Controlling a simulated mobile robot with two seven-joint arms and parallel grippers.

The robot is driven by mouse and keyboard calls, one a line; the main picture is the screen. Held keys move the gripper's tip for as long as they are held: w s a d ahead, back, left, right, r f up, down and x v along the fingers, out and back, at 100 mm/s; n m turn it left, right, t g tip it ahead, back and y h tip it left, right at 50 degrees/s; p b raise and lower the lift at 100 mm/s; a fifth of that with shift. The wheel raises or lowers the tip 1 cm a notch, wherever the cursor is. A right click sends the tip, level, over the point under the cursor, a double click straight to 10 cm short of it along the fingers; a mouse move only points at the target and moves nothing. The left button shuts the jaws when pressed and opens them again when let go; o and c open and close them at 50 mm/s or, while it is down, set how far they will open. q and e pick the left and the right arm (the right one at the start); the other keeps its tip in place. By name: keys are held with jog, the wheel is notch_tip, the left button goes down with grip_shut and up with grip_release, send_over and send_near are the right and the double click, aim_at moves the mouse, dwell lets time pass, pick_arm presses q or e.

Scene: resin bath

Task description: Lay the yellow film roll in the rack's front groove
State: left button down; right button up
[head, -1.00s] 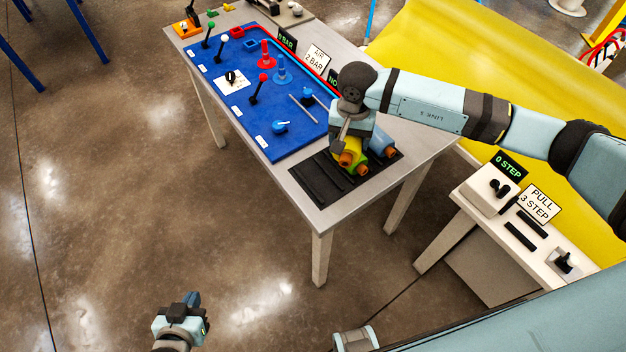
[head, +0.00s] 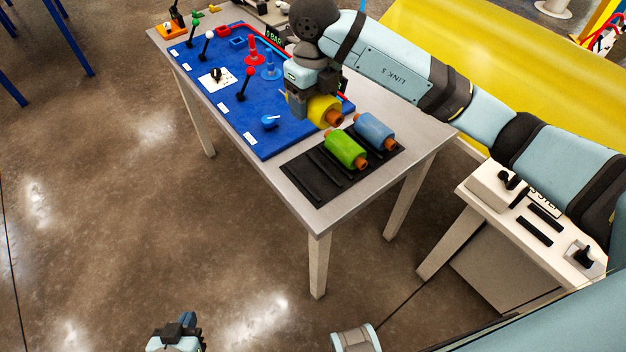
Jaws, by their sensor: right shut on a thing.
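The yellow film roll (head: 322,111) with orange core ends is in my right gripper (head: 299,108), which is shut on it. It is held above the table, up and left of the green roll, over the edge of the blue panel. The black rack (head: 309,182) lies flat at the table's near end. A green roll (head: 345,150) and a blue roll (head: 375,131) lie in its grooves on the far right side. The grooves at its near left side are bare. My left gripper (head: 184,328) is low over the floor, far from the table; its jaws do not show clearly.
The blue panel (head: 235,109) carries several levers, knobs and red and blue pegs left of the rack. A white side table (head: 547,235) with black controls stands at right. Open floor lies left of the table.

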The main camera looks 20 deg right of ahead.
jog(key=shift+f, duration=0.15)
send_near(313, 177)
jog(key=shift+m, duration=0.3)
notch_tip(313, 177, down, 5)
jog(key=shift+f+p, duration=0.1)
jog(key=shift+p, duration=0.3)
jog(key=shift+f+b, duration=0.35)
jog(key=shift+f, duration=0.1)
jog(key=o, duration=1.1)
